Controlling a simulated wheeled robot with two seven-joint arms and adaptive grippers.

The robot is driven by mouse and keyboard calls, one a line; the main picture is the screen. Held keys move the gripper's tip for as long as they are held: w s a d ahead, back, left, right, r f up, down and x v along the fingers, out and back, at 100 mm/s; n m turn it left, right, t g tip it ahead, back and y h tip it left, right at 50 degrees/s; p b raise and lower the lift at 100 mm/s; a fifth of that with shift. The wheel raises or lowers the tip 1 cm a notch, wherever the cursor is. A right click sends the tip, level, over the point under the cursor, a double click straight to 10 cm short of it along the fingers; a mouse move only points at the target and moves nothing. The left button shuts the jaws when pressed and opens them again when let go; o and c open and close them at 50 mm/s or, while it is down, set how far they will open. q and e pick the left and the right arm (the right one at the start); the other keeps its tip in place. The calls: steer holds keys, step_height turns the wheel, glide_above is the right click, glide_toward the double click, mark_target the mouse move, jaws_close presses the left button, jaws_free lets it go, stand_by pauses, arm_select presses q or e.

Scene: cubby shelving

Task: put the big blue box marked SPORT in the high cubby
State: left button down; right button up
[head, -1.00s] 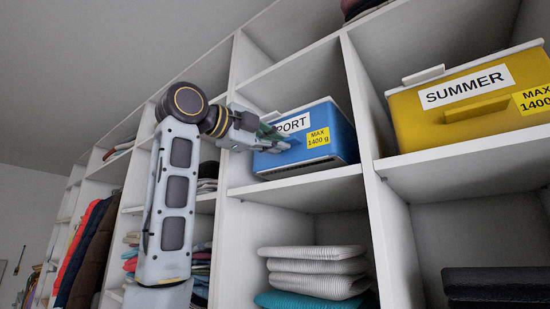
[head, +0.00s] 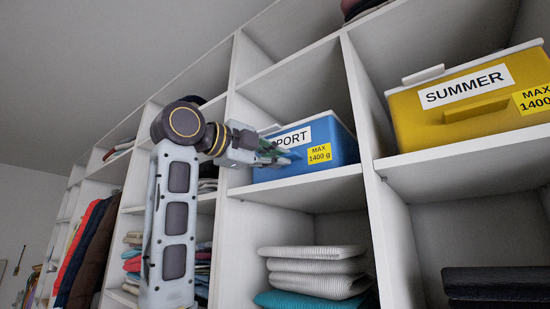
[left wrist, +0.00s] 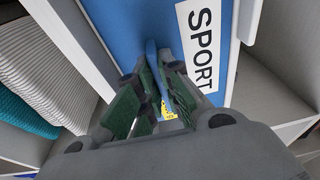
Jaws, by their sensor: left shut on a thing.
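The big blue box marked SPORT (head: 342,150) sits in the cubby (head: 300,187) left of the yellow box, above the folded towels. It looks level, with its underside at the cubby floor. Its white SPORT label and yellow MAX 1400 g label face out. My left gripper (head: 284,155) is in front of the box and shut on its blue handle, hiding part of the SPORT label. In the left wrist view the green-padded fingers (left wrist: 160,85) close around the handle (left wrist: 153,62), against the blue front (left wrist: 115,20). My right gripper is not in view.
A yellow SUMMER box (head: 470,98) fills the cubby to the right, past a white upright (head: 362,105). Folded striped towels (head: 315,270) lie in the cubby below. Clothes hang (head: 90,250) far left. The cubby above the box (head: 290,40) looks empty.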

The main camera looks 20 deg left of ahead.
arm_select(q)
steer(key=c, duration=1.6)
jaws_free()
steer(key=b+v, duration=0.3)
steer(key=v, duration=0.9)
steer(key=shift+b, duration=0.3)
